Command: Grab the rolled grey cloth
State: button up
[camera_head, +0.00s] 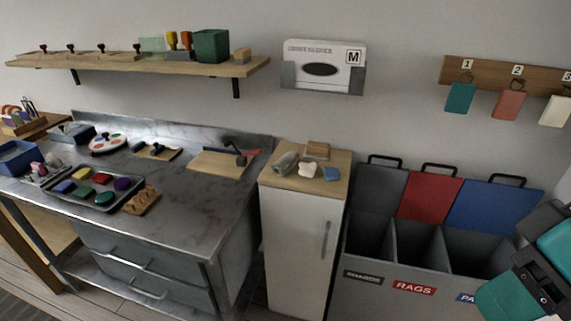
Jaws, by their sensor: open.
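The rolled grey cloth (285,163) lies on the wooden top of the narrow white cabinet (298,235), near its left edge. Beside it on the same top are a white item (308,170), a blue folded item (332,174) and a tan wooden block or brush (318,150) behind. Part of my teal and black arm shows at the lower right, in front of the bins and well apart from the cloth. My gripper's fingertips do not show in this view.
A metal workbench (225,188) with a paint tray (95,208) and boards stands left of the cabinet. Grey sorting bins (365,272) with raised lids stand to the right. A shelf (120,67) and a glove box (323,66) are on the wall above.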

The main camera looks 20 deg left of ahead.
aim_at(287, 162)
jog(key=k, duration=0.6)
jog(key=u, duration=0.6)
jog(key=i, duration=0.45)
jog(key=u, duration=0.65)
jog(key=i, duration=1.3)
